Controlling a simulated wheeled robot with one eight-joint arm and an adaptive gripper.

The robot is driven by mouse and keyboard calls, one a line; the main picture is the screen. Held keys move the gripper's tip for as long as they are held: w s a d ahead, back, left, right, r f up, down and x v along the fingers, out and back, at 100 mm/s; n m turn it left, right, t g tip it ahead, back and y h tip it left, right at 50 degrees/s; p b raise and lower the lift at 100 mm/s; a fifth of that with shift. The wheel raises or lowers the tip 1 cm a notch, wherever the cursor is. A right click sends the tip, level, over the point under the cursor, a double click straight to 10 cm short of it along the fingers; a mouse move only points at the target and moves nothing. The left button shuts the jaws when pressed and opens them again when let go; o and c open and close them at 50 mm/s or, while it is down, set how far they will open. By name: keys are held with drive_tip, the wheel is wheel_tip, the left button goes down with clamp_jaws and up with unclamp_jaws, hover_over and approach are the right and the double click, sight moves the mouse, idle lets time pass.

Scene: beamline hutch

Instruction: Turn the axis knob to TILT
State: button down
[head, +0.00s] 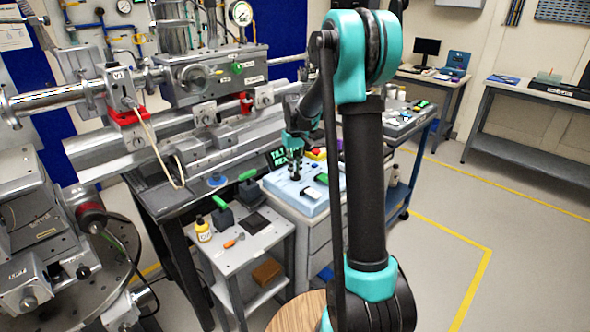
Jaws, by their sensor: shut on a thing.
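A pale control box (310,207) stands on a cabinet at the middle of the head view. My gripper (295,173) points down onto the back left part of the box's top, with its fingers shut on the axis knob. The fingers hide the knob, so its pointer and marks cannot be read. A small dark display (277,157) with green letters stands behind the box; its text is too small to read surely.
A grey side table (245,250) with a yellow bottle (203,230), an orange tool (235,240) and green-handled items stands left of the box. The metal beamline bench (170,165) is behind it. A blue cart (410,150) stands at the right. Open floor lies further right.

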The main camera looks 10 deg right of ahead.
drive_tip(key=c, duration=1.6)
unclamp_jaws()
drive_tip(key=shift+o, duration=0.2)
wheel_tip(320, 180, up, 12)
drive_tip(key=s+d+f+m+t, duration=0.1)
drive_tip(key=s+f, duration=0.4)
drive_tip(key=s, duration=0.5)
drive_tip(key=s+d+f+m+t, duration=0.1)
drive_tip(key=s+f, duration=0.5)
drive_tip(key=s, duration=0.4)
drive_tip(key=s+d+f+m+t, duration=0.1)
drive_tip(key=s+f, duration=0.4)
drive_tip(key=s, duration=0.6)
drive_tip(key=shift+d+f+t, duration=0.2)
drive_tip(key=shift+d+t, duration=0.35)
drive_tip(key=shift+t, duration=0.05)
